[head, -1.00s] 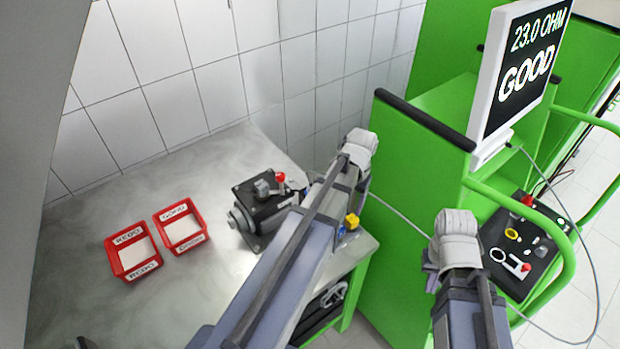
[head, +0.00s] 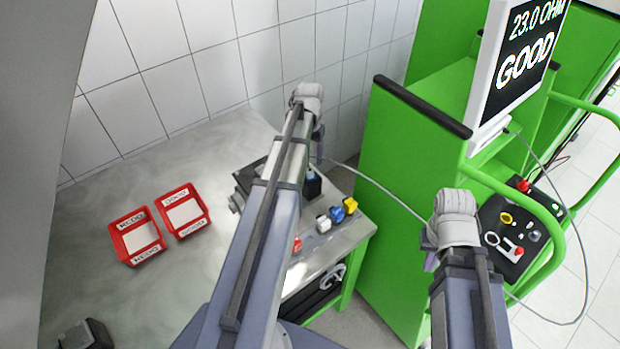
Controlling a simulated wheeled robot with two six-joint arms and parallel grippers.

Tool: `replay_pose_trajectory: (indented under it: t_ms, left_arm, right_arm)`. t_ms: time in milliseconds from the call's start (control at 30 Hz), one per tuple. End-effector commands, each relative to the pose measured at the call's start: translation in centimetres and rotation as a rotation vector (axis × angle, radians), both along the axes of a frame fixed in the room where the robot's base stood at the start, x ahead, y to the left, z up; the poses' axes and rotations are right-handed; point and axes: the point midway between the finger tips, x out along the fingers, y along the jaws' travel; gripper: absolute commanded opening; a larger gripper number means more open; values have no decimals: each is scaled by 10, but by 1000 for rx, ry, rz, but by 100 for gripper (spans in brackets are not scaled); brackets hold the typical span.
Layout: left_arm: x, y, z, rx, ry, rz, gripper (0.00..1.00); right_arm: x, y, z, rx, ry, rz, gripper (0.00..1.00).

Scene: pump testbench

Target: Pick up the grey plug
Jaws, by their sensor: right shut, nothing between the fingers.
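A pale grey plug (head: 323,223) sits on the bench's right part, beside a blue plug (head: 337,213) and a yellow plug (head: 350,205). My left arm reaches up across the picture just left of it; the left gripper's fingers are hidden behind that arm. My right arm stands at the right, in front of the green cabinet. My right gripper (head: 431,262) shows only as a sliver left of its arm. It is shut and empty, well apart from the grey plug.
A red piece (head: 297,244) shows beside my left arm. The dark pump (head: 247,178) is mostly covered by that arm. Two red trays, REDO (head: 126,220) and GOOD (head: 176,193), stand left. A dark block (head: 96,334) is bottom left. The screen (head: 522,60) reads 23.0 OHM GOOD.

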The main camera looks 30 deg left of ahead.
Motion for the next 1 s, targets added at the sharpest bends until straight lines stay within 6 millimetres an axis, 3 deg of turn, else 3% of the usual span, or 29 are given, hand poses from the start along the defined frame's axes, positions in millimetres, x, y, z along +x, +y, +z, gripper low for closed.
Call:
replay_pose_trajectory:
  t_ms: [267, 633, 933, 1000]
  left_arm:
    - [-1, -1, -9, 0, 0, 0, 65]
    - [-5, -5, -51, 0, 0, 0, 65]
    - [-5, -5, -52, 0, 0, 0, 65]
    - [-5, -5, -52, 0, 0, 0, 60]
  right_arm:
    - [0, 0, -9, 0, 0, 2, 0]
    - [0, 0, -51, -2, 1, 11, 0]
    - [0, 0, -52, -2, 1, 12, 0]
    - [0, 0, -52, -2, 1, 12, 0]
